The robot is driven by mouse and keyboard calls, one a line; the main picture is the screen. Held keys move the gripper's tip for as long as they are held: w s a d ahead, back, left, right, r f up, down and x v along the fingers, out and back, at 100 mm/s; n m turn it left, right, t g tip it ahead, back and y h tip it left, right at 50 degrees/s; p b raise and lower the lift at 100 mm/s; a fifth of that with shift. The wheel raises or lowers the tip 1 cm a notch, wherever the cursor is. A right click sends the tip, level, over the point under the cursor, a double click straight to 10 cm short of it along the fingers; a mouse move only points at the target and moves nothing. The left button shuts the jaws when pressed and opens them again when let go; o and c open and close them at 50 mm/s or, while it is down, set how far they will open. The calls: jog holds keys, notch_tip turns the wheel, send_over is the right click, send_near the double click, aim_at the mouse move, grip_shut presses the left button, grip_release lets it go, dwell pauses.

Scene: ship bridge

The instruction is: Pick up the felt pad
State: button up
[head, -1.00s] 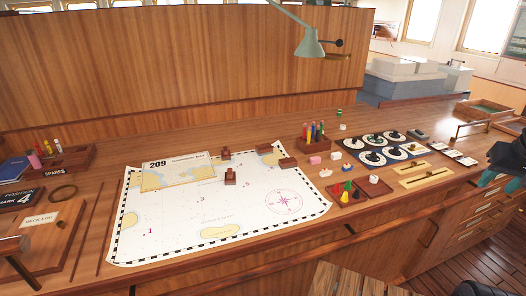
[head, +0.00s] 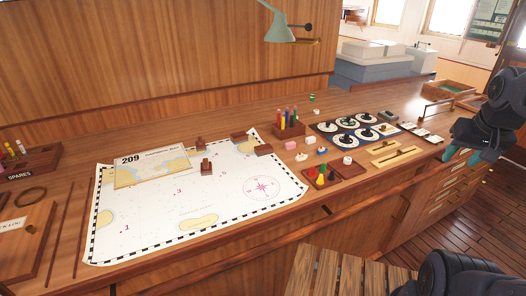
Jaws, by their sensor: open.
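I cannot pick out the felt pad with certainty. A small dark grey-green block (head: 385,115) lies at the back right of the wooden chart desk (head: 250,125), behind the tray of round dials, and it is too small to identify. My gripper (head: 459,157) shows at the right edge in the head view, with teal fingers pointing down and apart. It is open and empty, in front of the desk's right part and apart from the block.
A chart (head: 160,220) covers the desk's left middle. A pen holder (head: 288,130), a dial board (head: 353,130), a tray of coloured pegs (head: 330,175) and yellow rulers (head: 398,154) crowd the right. A slatted wooden seat (head: 335,275) stands in front.

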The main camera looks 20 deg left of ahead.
jog(key=o, duration=0.3)
jog(key=shift+o, duration=0.2)
